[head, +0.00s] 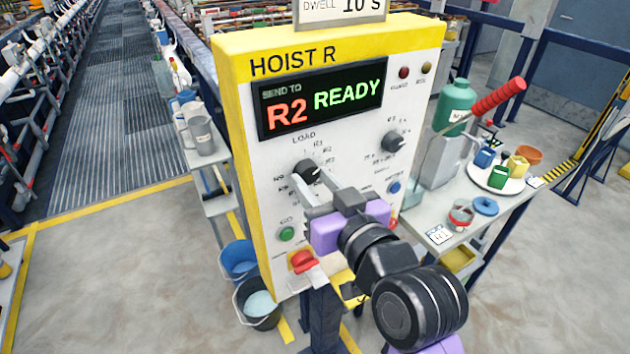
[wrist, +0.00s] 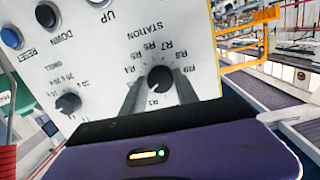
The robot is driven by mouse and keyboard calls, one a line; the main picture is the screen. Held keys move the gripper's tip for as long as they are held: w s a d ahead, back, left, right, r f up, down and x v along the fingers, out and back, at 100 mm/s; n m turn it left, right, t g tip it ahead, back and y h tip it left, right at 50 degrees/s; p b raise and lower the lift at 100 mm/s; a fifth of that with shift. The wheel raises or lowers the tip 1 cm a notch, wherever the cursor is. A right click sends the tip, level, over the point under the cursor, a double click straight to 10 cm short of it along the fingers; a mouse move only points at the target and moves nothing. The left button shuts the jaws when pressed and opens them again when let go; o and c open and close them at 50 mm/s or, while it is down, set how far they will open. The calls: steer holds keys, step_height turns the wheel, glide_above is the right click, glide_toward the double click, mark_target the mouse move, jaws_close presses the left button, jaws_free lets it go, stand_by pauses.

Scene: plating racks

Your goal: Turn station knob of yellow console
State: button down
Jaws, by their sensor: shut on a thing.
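The yellow console (head: 232,110), labelled HOIST R, stands upright in the middle of the head view with a white front face. Its display (head: 320,97) reads "SEND TO R2 READY". The black station knob (head: 306,170) sits below the display in a ring of position labels. It also shows in the wrist view (wrist: 160,78), with the word STATION beside it. My gripper (head: 312,184) reaches in from the lower right and is shut on the station knob, one finger on each side. The fingers and my arm hide part of the lower face.
A smaller dial (head: 393,141) is on the right of the face. A green button (head: 287,234) and a red button (head: 302,261) are lower left. A side table (head: 440,215) with containers stands to the right. Buckets (head: 258,302) are on the floor below left.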

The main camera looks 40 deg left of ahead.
steer(key=c, duration=0.9)
jaws_free()
steer(key=b+v, duration=0.2)
steer(key=v, duration=0.5)
steer(key=shift+s+d, duration=0.15)
steer(key=shift+d, duration=0.25)
